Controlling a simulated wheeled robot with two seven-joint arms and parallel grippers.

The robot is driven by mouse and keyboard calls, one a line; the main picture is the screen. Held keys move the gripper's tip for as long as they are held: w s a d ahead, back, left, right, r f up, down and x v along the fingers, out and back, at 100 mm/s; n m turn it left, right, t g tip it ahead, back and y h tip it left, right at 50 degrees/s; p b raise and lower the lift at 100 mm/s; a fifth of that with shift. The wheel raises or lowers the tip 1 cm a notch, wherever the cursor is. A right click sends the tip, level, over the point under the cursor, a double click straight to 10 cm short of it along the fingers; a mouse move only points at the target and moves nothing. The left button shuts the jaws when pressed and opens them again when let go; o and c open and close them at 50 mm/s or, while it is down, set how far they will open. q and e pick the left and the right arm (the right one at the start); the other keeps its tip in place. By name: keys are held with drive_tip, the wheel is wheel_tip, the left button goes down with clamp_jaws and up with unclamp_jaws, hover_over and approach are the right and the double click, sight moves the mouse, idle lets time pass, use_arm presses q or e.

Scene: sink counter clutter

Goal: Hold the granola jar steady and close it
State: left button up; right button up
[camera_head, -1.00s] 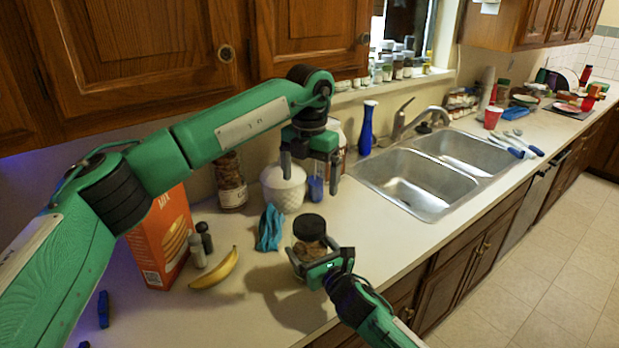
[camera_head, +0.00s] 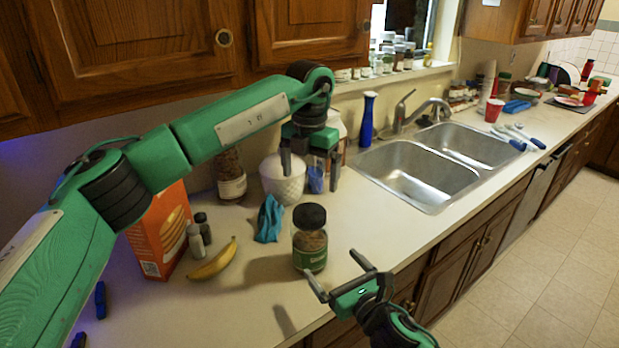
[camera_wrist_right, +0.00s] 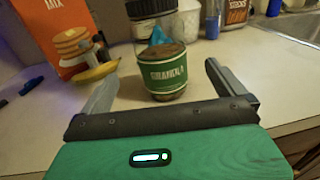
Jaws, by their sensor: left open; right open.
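The granola jar (camera_head: 310,248) stands upright on the counter, with a green label and a dark lid (camera_head: 309,216) on its top. I cannot tell whether the lid is screwed tight. In the right wrist view the jar (camera_wrist_right: 163,75) stands ahead, between and beyond the finger lines. My right gripper (camera_head: 338,274) is open and empty, just in front of the jar and apart from it.
A white textured pot (camera_head: 281,184), a blue cloth (camera_head: 268,220), a banana (camera_head: 213,260), shakers (camera_head: 196,238) and an orange mix box (camera_head: 162,235) stand left of and behind the jar. The sink (camera_head: 420,180) lies right. Bare counter lies right of the jar.

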drive_tip(key=shift+v, duration=1.3)
